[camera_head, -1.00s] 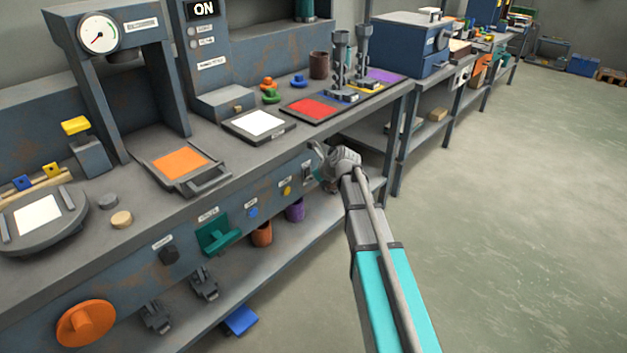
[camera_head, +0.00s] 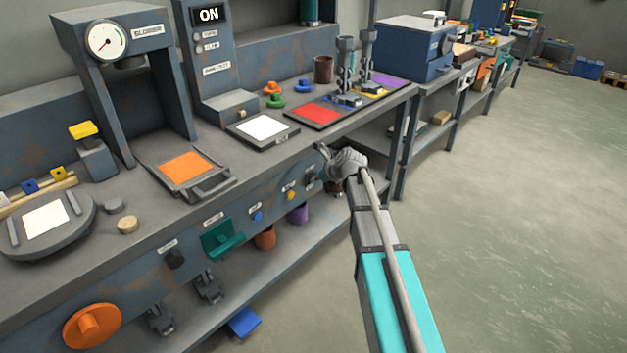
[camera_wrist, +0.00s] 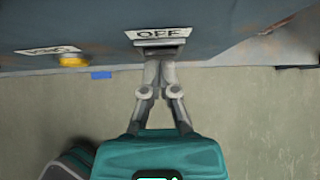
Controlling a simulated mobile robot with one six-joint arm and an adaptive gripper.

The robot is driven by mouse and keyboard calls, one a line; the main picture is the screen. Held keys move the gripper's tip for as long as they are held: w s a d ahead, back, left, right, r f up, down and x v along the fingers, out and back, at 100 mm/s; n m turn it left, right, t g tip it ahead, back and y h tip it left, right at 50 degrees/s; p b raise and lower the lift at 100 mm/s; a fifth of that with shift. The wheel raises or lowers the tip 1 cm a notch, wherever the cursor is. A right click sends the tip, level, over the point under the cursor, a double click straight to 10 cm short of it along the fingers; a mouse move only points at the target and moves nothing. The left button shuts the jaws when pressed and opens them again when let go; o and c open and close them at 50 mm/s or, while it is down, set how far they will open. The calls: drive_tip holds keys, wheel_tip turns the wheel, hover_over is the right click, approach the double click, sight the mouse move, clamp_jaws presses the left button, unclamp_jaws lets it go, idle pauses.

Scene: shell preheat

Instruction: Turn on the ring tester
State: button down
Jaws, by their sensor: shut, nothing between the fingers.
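The bench front carries a switch (camera_head: 310,180) with a small label. In the wrist view a label reading OFF (camera_wrist: 159,34) sits just above a grey switch piece (camera_wrist: 160,48). My gripper (camera_head: 322,152) is at the bench's front edge, beside the switch. In the wrist view its fingers (camera_wrist: 158,68) are together, with their tips at or just under the switch piece; I cannot tell whether they touch. A tall column shows an ON display (camera_head: 209,15). No label that I can read says ring tester.
A yellow button (camera_wrist: 74,60) lies left of the switch. A green holder (camera_head: 222,240) and an orange knob (camera_head: 92,326) stick out of the bench front. Mats and posts stand on the bench top above. The floor (camera_head: 510,220) at right is clear.

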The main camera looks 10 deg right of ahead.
drive_tip(key=shift+d, duration=0.1)
drive_tip(key=s+d+r+p, duration=0.5)
drive_tip(key=s+d, duration=0.2)
drive_tip(key=s, duration=0.2)
drive_tip(key=shift+s+d, duration=0.2)
drive_tip(key=shift+s, duration=0.2)
idle(0.8)
